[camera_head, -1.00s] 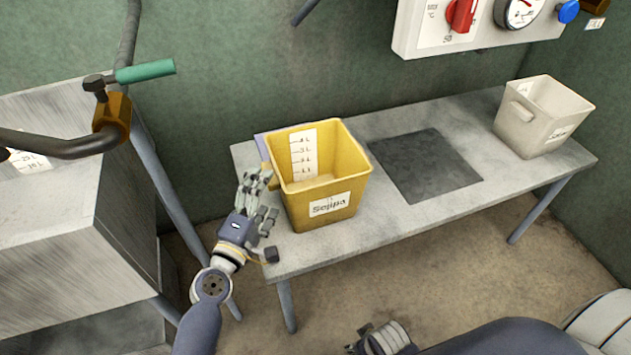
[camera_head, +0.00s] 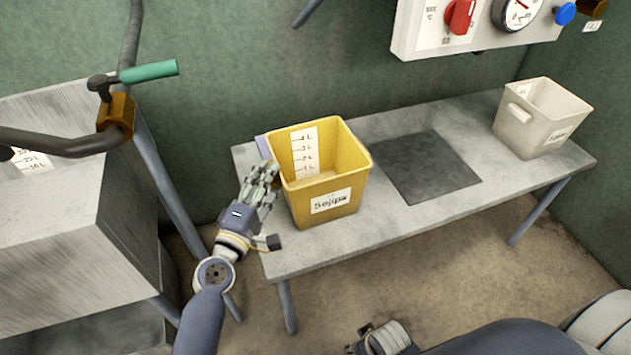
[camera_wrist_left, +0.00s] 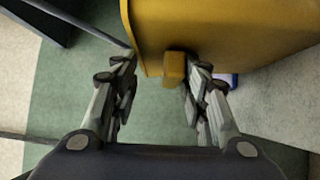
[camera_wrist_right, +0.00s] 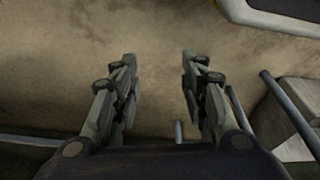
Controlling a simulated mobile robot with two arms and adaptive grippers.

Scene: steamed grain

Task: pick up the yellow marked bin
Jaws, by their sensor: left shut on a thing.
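The yellow bin (camera_head: 320,187) stands upright on the left part of the metal table, with a volume scale inside and a white label on its front. My left gripper (camera_head: 265,174) is at the bin's left side and shut on it. In the left wrist view its fingers (camera_wrist_left: 160,75) lie at the bin's wall, with a small yellow handle (camera_wrist_left: 174,68) between them near the right finger. The exact contact is partly hidden. My right gripper (camera_wrist_right: 160,70) is open and empty over the brown floor.
The metal table (camera_head: 450,205) has a dark square plate (camera_head: 425,166) in its middle. A pale bin (camera_head: 515,125) stands at its right end. A control panel (camera_head: 425,30) hangs on the wall above. A metal box (camera_head: 60,240) with a green-handled pipe (camera_head: 148,71) is at left.

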